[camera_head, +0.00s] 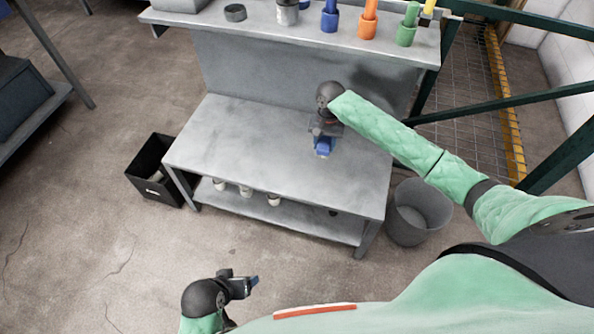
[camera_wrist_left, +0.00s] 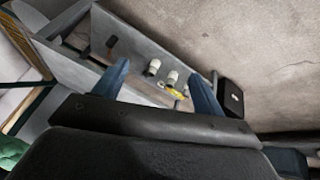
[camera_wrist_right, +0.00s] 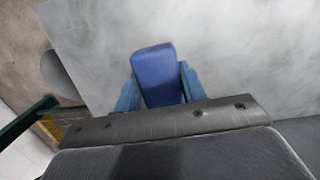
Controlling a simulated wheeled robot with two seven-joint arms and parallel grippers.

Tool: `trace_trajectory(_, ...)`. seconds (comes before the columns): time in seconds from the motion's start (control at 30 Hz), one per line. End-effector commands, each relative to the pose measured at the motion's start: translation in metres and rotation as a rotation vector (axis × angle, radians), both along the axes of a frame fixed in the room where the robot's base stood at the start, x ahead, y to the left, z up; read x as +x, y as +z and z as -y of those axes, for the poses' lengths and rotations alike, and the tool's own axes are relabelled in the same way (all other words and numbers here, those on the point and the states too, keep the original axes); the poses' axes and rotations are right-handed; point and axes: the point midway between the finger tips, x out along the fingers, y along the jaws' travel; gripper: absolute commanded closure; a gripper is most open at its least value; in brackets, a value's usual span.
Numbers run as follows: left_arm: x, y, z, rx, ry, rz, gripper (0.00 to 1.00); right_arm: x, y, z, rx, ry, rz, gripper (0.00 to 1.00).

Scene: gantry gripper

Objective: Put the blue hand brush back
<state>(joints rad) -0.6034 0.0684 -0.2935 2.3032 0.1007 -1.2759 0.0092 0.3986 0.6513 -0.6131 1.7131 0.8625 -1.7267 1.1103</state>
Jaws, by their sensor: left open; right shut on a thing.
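The blue hand brush (camera_wrist_right: 155,72) is between the two fingers of my right gripper (camera_head: 322,137), which is shut on it. In the right wrist view only a smooth blue block-like part shows; the rest is hidden. In the head view its blue end (camera_head: 323,149) shows just below the gripper, over the grey table; I cannot tell whether it touches. A blue cup-like holder (camera_head: 329,22) with an upright blue piece stands on the upper shelf. My left gripper (camera_head: 252,284) is open and empty, low in front of the table; its parted fingers show in the left wrist view (camera_wrist_left: 158,78).
The upper shelf (camera_head: 270,35) also bears orange (camera_head: 367,25), green (camera_head: 406,33) and yellow pieces, a can (camera_head: 287,14) and a dark round item. The table top (camera_head: 235,135) is mostly clear. A black bin (camera_head: 150,185) stands left, a grey bucket (camera_head: 418,210) right.

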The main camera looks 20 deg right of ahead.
Motion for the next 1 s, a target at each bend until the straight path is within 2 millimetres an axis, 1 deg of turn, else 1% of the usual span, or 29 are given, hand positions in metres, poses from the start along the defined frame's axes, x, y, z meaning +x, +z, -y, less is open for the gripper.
trace_trajectory(0.03, -0.001, 0.016, -0.001, 0.002, -0.002, -0.006, 0.3, -0.006, 0.0, 0.005, 0.002, -0.019, -0.001, 0.81)
trace_trajectory(0.1, -0.004, 0.026, -0.003, 0.006, -0.006, -0.016, 0.3, -0.011, -0.005, 0.011, 0.001, -0.04, -0.002, 0.81)
trace_trajectory(0.23, -0.006, 0.038, -0.005, 0.009, -0.009, -0.027, 0.3, -0.016, -0.01, 0.017, 0.001, -0.064, -0.001, 0.81)
trace_trajectory(0.33, -0.007, 0.041, -0.006, 0.011, -0.009, -0.031, 0.3, -0.016, -0.015, 0.013, 0.001, -0.071, 0.001, 0.81)
trace_trajectory(0.43, -0.008, 0.043, -0.007, 0.015, -0.008, -0.035, 0.3, -0.013, -0.023, -0.001, 0.002, -0.072, 0.0, 0.81)
trace_trajectory(0.8, -0.01, 0.051, -0.015, 0.034, -0.004, -0.054, 0.3, -0.002, -0.063, -0.069, 0.002, -0.07, 0.0, 0.81)
trace_trajectory(0.9, -0.011, 0.053, -0.017, 0.038, -0.003, -0.059, 0.3, 0.0, -0.072, -0.083, 0.001, -0.07, 0.001, 0.81)
trace_trajectory(1.0, -0.011, 0.054, -0.018, 0.041, -0.003, -0.062, 0.3, 0.002, -0.078, -0.092, 0.001, -0.071, 0.002, 0.81)
